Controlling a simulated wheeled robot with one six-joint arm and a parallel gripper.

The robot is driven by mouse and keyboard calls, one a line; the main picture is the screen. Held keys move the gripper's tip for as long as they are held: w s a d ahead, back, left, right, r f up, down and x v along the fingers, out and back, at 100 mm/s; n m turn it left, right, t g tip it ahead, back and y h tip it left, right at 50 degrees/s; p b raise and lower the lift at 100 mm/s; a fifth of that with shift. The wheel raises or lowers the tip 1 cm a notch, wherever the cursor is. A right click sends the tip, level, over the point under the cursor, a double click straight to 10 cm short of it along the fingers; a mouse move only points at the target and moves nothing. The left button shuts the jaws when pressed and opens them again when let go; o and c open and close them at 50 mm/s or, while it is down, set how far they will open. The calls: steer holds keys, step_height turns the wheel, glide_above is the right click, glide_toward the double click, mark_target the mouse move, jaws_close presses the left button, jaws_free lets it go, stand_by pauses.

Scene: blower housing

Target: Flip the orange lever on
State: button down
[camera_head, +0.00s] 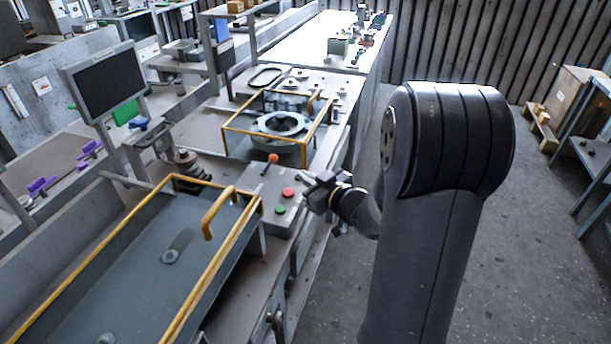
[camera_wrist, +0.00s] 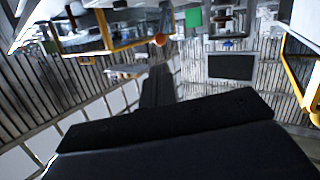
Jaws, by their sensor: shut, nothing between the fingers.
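The orange lever (camera_head: 272,159) is a thin rod with an orange ball on top. It stands on a grey control box (camera_head: 262,196) in the middle of the head view, tilted a little to the right. The box also carries a red button (camera_head: 288,192) and a green button (camera_head: 280,210). My gripper (camera_head: 306,190) is shut and empty, just right of the box, with its fingers pointing left toward it. It looks apart from the lever. In the wrist view the orange ball (camera_wrist: 160,39) shows upside down near the top, beyond the dark gripper body.
A yellow-framed guard (camera_head: 233,128) surrounds a round grey housing behind the box. A yellow-edged cover with a yellow handle (camera_head: 212,212) lies to the front left. A monitor (camera_head: 106,83) stands at the left.

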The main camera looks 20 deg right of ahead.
mark_target(275, 160)
steer(key=p+x, duration=0.2)
steer(key=x, duration=0.9)
steer(key=shift+w, duration=0.1)
steer(key=shift+a, duration=0.1)
